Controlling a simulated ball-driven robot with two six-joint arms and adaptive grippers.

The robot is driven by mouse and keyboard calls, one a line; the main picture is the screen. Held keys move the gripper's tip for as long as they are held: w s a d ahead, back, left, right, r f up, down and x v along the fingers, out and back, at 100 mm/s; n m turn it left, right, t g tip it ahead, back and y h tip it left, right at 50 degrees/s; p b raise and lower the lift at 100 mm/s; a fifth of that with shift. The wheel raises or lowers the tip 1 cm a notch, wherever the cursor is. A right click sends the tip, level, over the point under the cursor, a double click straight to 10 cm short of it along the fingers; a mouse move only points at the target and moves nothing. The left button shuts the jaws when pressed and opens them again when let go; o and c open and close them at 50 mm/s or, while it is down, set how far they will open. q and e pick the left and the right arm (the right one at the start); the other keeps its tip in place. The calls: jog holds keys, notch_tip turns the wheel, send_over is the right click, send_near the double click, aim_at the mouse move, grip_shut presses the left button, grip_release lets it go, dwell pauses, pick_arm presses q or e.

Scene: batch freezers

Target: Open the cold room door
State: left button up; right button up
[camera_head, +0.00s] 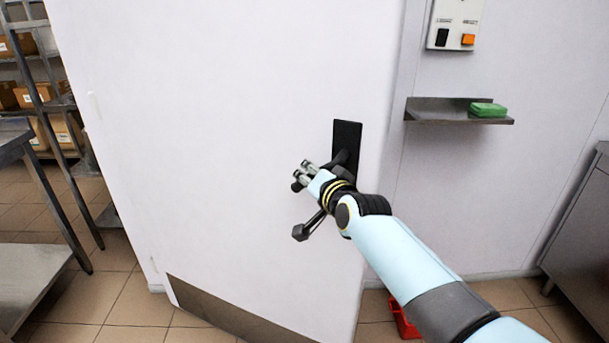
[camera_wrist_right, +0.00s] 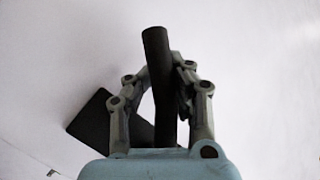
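The cold room door (camera_head: 230,120) is a big white panel with a metal kick plate (camera_head: 235,315). It stands ajar, its right edge swung out from the wall. A black handle plate (camera_head: 346,138) is near that edge. My right gripper (camera_head: 308,172) is at the lever in front of the plate. In the right wrist view the dark lever (camera_wrist_right: 157,60) passes between the two fingers of my right gripper (camera_wrist_right: 165,78), which are closed in around it. The dark plate (camera_wrist_right: 92,118) shows behind the left finger. My arm hides part of the handle. My left gripper is not in view.
Right of the door, a wall shelf (camera_head: 430,110) holds a green block (camera_head: 488,109) below a control box (camera_head: 454,24). A red object (camera_head: 404,318) lies on the floor by the door. A metal table (camera_head: 30,285) and racks with boxes (camera_head: 62,132) stand left.

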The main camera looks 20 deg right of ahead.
jog(key=shift+o, duration=1.2)
jog(key=shift+s+f, duration=0.4)
jog(key=shift+f, duration=0.05)
jog(key=shift+o, duration=1)
jog(key=shift+s, duration=0.1)
jog(key=shift+o, duration=1.3)
jog(key=shift+r, duration=0.15)
jog(key=shift+o, duration=0.2)
jog(key=shift+r, duration=0.15)
jog(key=shift+s+a+r, duration=0.1)
jog(key=shift+s, duration=0.15)
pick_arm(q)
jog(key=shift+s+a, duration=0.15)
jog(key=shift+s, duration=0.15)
pick_arm(e)
jog(key=v, duration=1.1)
jog(key=shift+s, duration=0.1)
